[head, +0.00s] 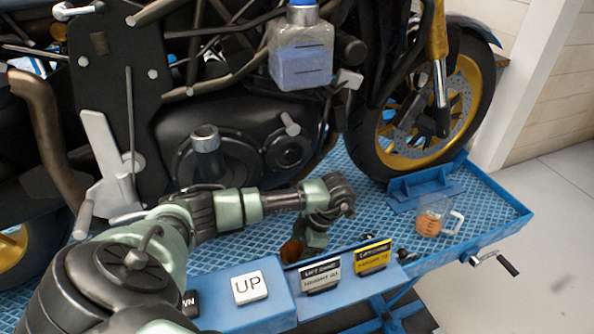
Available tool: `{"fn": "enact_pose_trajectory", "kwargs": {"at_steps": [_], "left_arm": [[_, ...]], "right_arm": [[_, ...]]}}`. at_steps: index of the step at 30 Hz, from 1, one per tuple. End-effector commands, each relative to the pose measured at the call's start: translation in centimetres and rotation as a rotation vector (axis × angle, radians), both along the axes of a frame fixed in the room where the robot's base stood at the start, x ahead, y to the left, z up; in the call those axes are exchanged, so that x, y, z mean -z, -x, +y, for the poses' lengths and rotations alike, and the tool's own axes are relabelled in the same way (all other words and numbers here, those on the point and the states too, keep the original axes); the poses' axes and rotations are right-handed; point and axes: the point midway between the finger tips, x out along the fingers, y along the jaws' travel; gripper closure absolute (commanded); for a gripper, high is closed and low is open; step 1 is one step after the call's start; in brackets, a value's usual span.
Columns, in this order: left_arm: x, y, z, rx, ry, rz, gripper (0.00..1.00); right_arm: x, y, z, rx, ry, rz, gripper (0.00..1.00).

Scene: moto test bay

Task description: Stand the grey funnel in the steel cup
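I cannot make out a grey funnel for certain. No loose steel cup shows clearly; a dark upright cylinder with a pale metal rim (205,138) stands at the engine's side, and I cannot tell if it is a cup or part of the motorcycle. My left arm reaches in from the lower left over the lift deck. My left gripper (312,246) points down at its end, low behind the lift's front panel. Its fingers are too hidden to judge. A small brown round thing (292,251) shows beside it; I cannot tell whether they touch. My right gripper is out of view.
A motorcycle (250,130) stands on the blue lift deck (360,215). A clear jug with orange liquid (431,222) stands at the deck's right. A bottle with blue liquid (301,55) is above. An UP button (250,287) and two labels line the front edge. A crank (493,262) sticks out right.

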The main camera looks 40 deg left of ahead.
Motion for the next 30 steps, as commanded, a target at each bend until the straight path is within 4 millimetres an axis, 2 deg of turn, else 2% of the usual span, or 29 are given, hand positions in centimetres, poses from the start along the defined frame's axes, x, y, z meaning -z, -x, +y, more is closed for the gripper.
{"fn": "enact_pose_trajectory", "kwargs": {"at_steps": [3, 4, 6, 17, 20, 27, 30], "left_arm": [[-0.1, 0.0, 0.0, 0.0, 0.0, 0.0, 0.74], [-0.1, 0.0, 0.0, 0.0, 0.0, 0.0, 0.2], [0.0, 0.0, 0.0, 0.0, 0.0, 0.0, 0.03], [-0.3, -0.1, 0.0, -0.001, 0.0, -0.002, 0.03], [-1.1, -0.5, -0.3, -0.001, -0.001, -0.003, 0.03], [-4.9, -1.7, -1.4, 0.001, -0.001, -0.006, 0.03], [-6.4, -2.1, -1.7, 0.001, -0.002, -0.004, 0.03]], "right_arm": [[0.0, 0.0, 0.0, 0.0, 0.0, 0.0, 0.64], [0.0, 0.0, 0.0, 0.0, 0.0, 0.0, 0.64], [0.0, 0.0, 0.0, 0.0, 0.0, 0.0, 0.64], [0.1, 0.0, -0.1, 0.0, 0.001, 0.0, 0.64], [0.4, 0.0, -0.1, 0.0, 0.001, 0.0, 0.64], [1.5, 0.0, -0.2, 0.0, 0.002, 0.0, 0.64], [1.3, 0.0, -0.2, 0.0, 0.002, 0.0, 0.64]]}}
